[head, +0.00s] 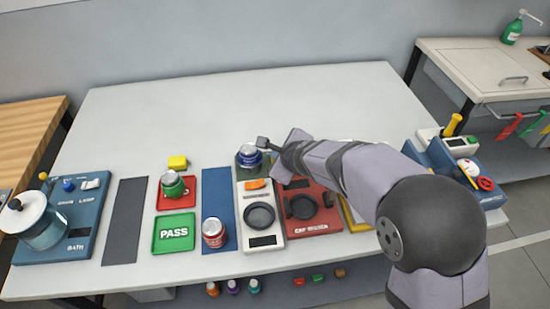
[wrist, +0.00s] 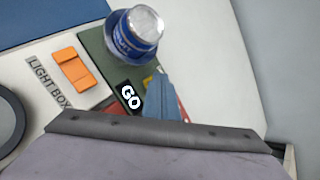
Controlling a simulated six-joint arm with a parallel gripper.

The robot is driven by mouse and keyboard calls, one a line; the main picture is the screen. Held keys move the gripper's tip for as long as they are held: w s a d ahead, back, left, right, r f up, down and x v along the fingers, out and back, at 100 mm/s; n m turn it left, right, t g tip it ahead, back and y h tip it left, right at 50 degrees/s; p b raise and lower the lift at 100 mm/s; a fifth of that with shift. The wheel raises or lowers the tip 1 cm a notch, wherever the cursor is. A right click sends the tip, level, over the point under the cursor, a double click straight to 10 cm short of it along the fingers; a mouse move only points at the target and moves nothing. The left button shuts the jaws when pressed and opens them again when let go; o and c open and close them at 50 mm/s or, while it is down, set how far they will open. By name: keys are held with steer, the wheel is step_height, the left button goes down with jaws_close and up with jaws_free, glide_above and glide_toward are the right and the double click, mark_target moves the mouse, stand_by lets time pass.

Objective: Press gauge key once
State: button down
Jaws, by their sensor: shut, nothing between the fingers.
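A dark green gauge pad (wrist: 118,72) carries a black "GO" label (wrist: 130,97) and a blue can (wrist: 134,36) standing upright. In the head view the can (head: 249,157) is at the back of the middle row. My gripper (head: 263,142) is shut and empty, just right of and behind the can's top. In the wrist view its narrow blue-grey fingers (wrist: 163,100) reach over the pad's edge beside the label. Small red and yellow marks (wrist: 149,79) show next to the fingers. The gauge key cannot be made out clearly; the fingers may hide it.
The white light box (head: 262,241) with an orange switch (head: 256,184) adjoins the pad. A red cap station (head: 312,222) lies right, partly under my arm. A red can (head: 214,232), green can (head: 172,184) and PASS tray (head: 174,234) stand left. The back table is clear.

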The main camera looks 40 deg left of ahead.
steer(key=shift+r+p, duration=0.85)
steer(key=shift+p, duration=0.05)
step_height(320, 180, up, 5)
steer(key=p, duration=0.5)
stand_by(0.9)
